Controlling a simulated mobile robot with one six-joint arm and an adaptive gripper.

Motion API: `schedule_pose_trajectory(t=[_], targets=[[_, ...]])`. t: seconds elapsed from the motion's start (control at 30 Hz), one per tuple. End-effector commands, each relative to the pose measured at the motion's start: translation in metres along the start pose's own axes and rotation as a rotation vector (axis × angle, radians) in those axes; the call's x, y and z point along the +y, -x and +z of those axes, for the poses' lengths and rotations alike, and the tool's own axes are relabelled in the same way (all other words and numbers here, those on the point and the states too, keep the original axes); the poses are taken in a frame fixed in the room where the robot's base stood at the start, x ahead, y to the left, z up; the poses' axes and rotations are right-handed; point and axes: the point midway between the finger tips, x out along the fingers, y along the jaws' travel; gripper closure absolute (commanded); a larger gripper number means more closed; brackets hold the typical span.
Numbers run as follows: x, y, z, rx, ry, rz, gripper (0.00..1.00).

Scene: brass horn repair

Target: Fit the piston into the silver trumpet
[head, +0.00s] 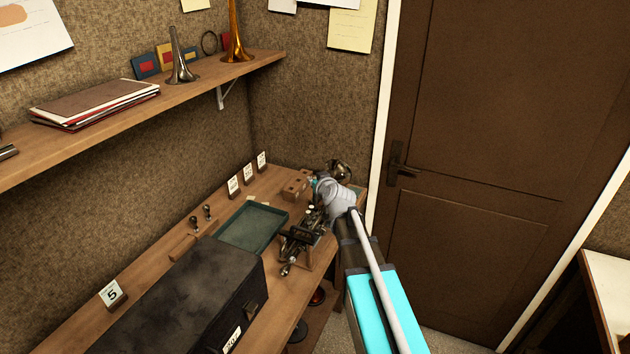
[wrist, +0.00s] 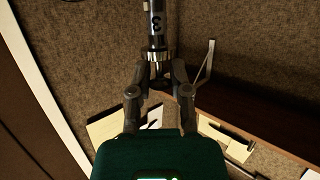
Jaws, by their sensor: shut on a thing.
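My gripper (wrist: 159,72) is shut on a piston (wrist: 155,28) in the wrist view. The piston is a dark metal cylinder marked with a 3, with a bright ring near the fingertips. Its far end runs out of the top of that view. In the head view the silver trumpet (head: 292,248) lies at the right end of the bench, partly behind my arm. My wrist is over its far part, and the held piston cannot be made out there. The trumpet's valve openings are too small or hidden to tell.
A green tray (head: 252,226), a wooden block (head: 296,184) and a rack with two small upright parts (head: 207,211) are left of the trumpet. A black case (head: 190,295) fills the near bench. Numbered cards (head: 247,174) stand along the wall. A shelf (head: 200,85) hangs above.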

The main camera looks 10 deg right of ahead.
Motion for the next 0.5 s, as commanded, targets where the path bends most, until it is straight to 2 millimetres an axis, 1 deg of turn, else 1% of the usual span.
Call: schedule_pose_trajectory(t=[0.5], targets=[[0.0000, -0.0015, 0.0049, 0.000, 0.000, 0.000, 1.00]])
